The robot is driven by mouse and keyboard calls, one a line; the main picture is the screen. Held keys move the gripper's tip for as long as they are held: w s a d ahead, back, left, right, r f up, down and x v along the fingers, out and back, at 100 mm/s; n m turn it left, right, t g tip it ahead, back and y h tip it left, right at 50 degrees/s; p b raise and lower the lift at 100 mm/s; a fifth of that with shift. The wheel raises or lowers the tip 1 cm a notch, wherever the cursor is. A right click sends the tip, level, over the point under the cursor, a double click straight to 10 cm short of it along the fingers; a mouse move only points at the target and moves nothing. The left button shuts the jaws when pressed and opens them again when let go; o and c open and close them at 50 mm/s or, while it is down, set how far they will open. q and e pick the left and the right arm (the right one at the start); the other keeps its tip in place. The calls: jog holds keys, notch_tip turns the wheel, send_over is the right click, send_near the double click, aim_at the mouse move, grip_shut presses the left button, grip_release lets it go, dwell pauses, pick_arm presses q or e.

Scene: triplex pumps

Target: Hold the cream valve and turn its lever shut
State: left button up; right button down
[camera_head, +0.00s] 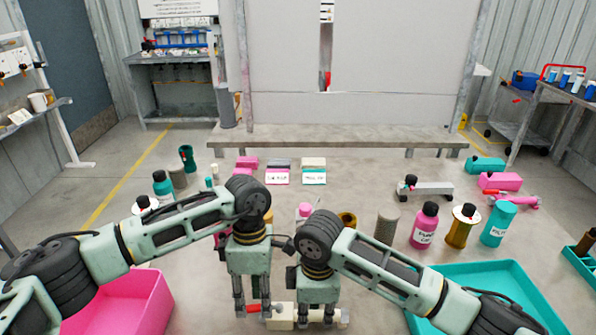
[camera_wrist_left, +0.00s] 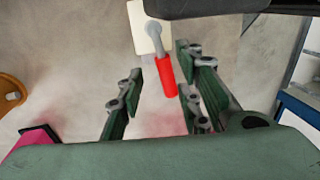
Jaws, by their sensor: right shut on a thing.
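The cream valve (camera_head: 285,316) is at the bottom middle of the head view, and its red lever (camera_head: 262,308) points left. My right gripper (camera_head: 316,315) is shut on the cream valve's body, hiding part of it. My left gripper (camera_head: 252,305) is open around the lever side of the valve. In the left wrist view, the cream body (camera_wrist_left: 142,40) is at the top, and the red lever (camera_wrist_left: 168,77) hangs from a grey pivot. The lever lies between the open fingers of my left gripper (camera_wrist_left: 160,80), with gaps on both sides.
A pink tray (camera_head: 150,305) lies at left and a teal tray (camera_head: 500,275) at right. Bottles and canisters, including a pink bottle (camera_head: 424,226) and a grey cylinder (camera_head: 386,227), stand behind the right arm. Labelled blocks (camera_head: 314,178) lie further back.

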pick_arm(q)
notch_tip(320, 180, up, 12)
jog(key=w, duration=0.3)
jog(key=s+d+r+h, duration=0.1)
jog(key=d+r+h, duration=0.2)
jog(key=r, duration=0.3)
jog(key=s+d+r+m+h, duration=0.1)
jog(key=d+r+h, duration=0.1)
jog(key=r, duration=0.5)
jog(key=s+d+r+g+h, duration=0.1)
jog(key=s+d+r+h, duration=0.1)
jog(key=r, duration=0.5)
jog(key=shift+d+r+m+h, duration=0.15)
jog(key=shift+d+m+h, duration=0.25)
jog(key=shift+d+h, duration=0.55)
jog(key=shift+d, duration=0.1)
